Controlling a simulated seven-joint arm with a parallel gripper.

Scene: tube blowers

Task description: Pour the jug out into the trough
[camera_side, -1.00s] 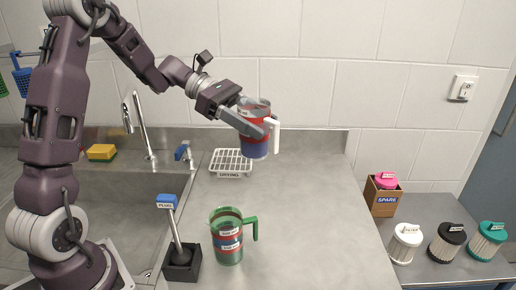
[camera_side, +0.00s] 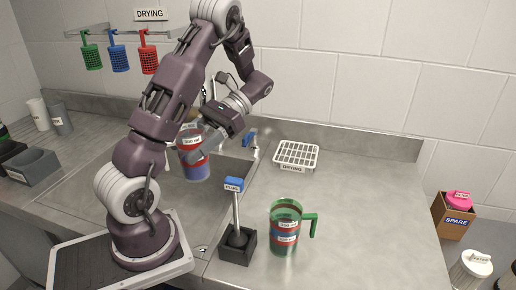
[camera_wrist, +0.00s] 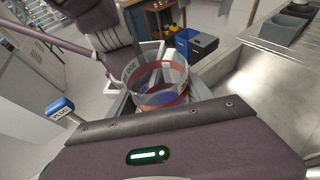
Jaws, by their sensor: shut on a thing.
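My gripper (camera_side: 200,140) is shut on a clear jug (camera_side: 194,168) with red and blue bands and a printed label. It holds the jug in the air, nearly upright, over the steel sink basin (camera_side: 195,212), the trough-like thing here. My arm partly covers the jug in the side view. In the wrist view the jug (camera_wrist: 158,92) shows its open rim and white handle just beyond my gripper. I cannot tell how much is in it.
A green-handled jug (camera_side: 285,230) stands on the counter. A blue-topped plunger (camera_side: 236,215) stands in a black holder by the sink's edge. A white drying rack (camera_side: 297,155) lies farther back. The right counter is mostly clear.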

